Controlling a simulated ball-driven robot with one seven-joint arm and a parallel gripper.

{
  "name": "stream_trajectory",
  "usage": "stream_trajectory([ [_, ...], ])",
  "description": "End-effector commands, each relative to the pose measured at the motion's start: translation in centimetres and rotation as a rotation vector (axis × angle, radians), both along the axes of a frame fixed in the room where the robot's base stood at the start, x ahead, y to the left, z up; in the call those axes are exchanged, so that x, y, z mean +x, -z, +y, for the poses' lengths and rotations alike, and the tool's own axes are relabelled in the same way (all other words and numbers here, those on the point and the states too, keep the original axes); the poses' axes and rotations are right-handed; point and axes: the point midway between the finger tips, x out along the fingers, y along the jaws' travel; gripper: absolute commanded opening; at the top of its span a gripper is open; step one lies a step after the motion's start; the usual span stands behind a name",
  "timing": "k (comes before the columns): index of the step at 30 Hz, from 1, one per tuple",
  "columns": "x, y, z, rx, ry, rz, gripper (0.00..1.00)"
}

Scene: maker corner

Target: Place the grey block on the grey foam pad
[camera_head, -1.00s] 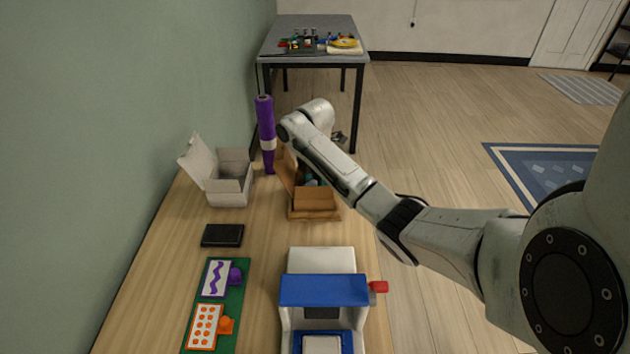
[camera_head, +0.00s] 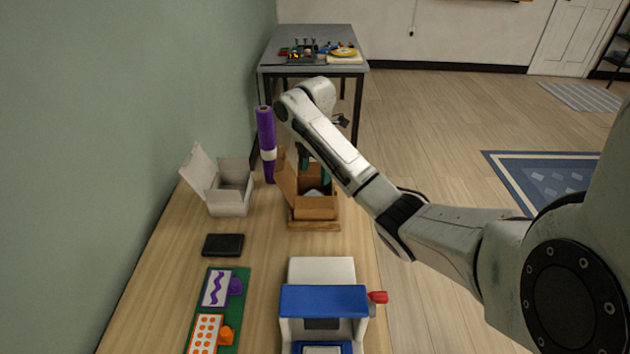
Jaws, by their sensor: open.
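My gripper (camera_head: 315,175) is open above the open brown cardboard box (camera_head: 316,209). Its teal fingers show partly under my arm, which hides much of it. A small pale grey patch (camera_head: 313,193) shows inside the box below the fingers; I cannot tell whether it is the grey block or the grey foam pad. I cannot make out either of these for sure. A flat dark, nearly black rectangle (camera_head: 223,245) lies on the wooden table left of the box.
An open white box (camera_head: 231,201) and a purple roll (camera_head: 266,145) stand by the wall side. A blue and white machine (camera_head: 322,300) with a red knob stands in front. A green mat (camera_head: 231,317) holds patterned cards. Bare wood (camera_head: 165,290) shows at left.

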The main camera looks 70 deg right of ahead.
Motion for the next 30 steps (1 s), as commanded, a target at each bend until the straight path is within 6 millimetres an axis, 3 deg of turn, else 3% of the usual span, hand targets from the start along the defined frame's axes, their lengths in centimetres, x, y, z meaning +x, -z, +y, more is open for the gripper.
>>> stream_trajectory([
  [1,-0.1,-1.5,-0.1,0.0,0.0,0.001,0.74],
  [9,-0.1,-3.7,0.0,0.001,0.001,0.002,0.74],
  [30,0.0,-3.9,0.0,0.002,0.0,0.001,0.74],
])
